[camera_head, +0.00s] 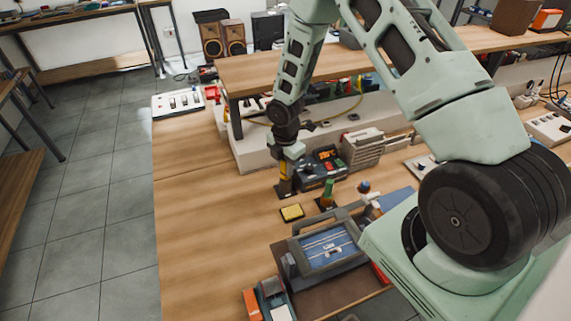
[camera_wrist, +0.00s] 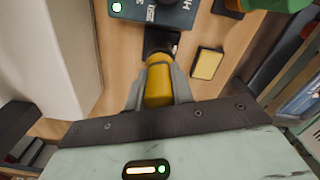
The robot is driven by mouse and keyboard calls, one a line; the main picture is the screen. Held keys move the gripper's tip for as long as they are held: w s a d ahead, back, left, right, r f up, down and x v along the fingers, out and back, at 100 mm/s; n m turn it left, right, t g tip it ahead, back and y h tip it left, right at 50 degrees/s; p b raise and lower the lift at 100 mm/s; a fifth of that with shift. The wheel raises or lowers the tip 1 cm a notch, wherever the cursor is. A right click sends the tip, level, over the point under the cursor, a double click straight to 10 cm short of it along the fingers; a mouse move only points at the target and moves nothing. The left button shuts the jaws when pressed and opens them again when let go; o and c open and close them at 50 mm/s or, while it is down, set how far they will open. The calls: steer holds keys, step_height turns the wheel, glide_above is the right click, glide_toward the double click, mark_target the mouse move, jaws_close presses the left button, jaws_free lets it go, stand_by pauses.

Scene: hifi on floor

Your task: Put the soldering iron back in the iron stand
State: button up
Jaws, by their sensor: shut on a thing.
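My gripper (camera_wrist: 159,92) is shut on the yellow handle of the soldering iron (camera_wrist: 158,84), with one grey finger on each side of it. In the head view my gripper (camera_head: 288,164) points down, with the yellow iron (camera_head: 284,171) below it. A small black stand (camera_wrist: 161,38) lies just beyond the handle in the wrist view; it also shows under the iron in the head view (camera_head: 284,188). The iron's tip is hidden, and I cannot tell whether it is inside the stand or above it.
The soldering station (camera_head: 322,166) is right beside my gripper. A yellow sponge in a dark tray (camera_head: 292,212) and a green-handled tool (camera_head: 328,192) are close by. A grey case (camera_head: 330,248) stands nearer. The wooden bench (camera_head: 205,225) is clear on the left.

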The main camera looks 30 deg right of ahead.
steer(key=shift+f, duration=0.3)
steer(key=o, duration=1.5)
steer(key=shift+r, duration=0.15)
steer(key=shift+r+p, duration=2.65)
steer(key=shift+r, duration=0.75)
